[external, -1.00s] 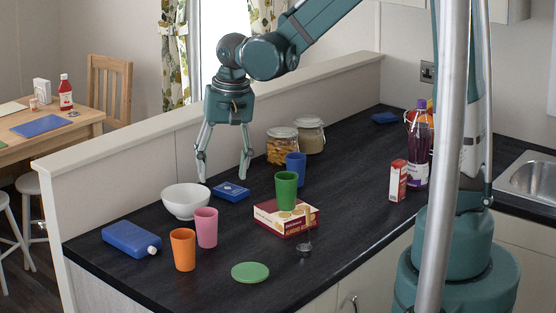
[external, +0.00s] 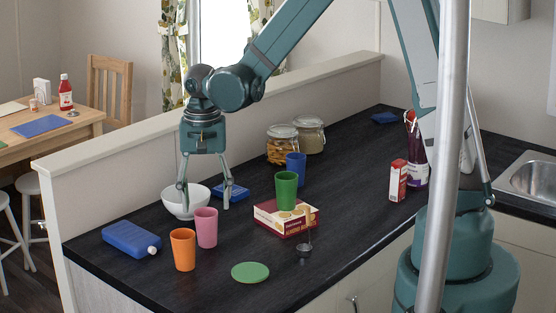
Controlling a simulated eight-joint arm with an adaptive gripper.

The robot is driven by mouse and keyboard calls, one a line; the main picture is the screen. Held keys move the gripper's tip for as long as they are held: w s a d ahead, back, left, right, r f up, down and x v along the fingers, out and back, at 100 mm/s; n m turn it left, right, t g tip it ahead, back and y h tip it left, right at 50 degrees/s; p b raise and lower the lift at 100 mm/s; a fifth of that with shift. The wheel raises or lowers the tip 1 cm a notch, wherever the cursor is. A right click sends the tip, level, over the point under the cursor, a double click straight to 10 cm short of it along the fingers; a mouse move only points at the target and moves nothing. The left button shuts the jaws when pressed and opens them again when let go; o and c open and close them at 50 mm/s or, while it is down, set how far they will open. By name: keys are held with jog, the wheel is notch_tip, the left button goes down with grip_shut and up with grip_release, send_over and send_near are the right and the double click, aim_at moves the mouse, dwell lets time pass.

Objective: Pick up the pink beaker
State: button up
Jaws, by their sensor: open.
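The pink beaker (external: 206,228) stands upright on the dark worktop, just right of and behind the orange beaker (external: 183,250). My gripper (external: 205,209) is open and empty and points down. Its fingers are spread wide, one in front of the white bowl (external: 172,207) and the other to the right, above and near the pink beaker's rim in the picture. I cannot tell how far apart in depth the fingers and the beaker are.
A blue flask (external: 131,239) lies at the left. A blue packet (external: 236,192) lies behind. A green beaker (external: 286,190) stands on a red box (external: 278,219), with a blue beaker (external: 296,167) behind. A green disc (external: 250,272) lies in front. Jars (external: 283,145) stand by the low wall.

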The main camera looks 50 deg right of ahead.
aim_at(207, 225)
jog(key=shift+f, duration=0.1)
jog(key=shift+f, duration=1.2)
jog(key=shift+f, duration=0.15)
jog(key=shift+w+f, duration=0.1)
jog(key=shift+f, duration=2.35)
jog(key=shift+c, duration=0.3)
jog(key=c, duration=0.9)
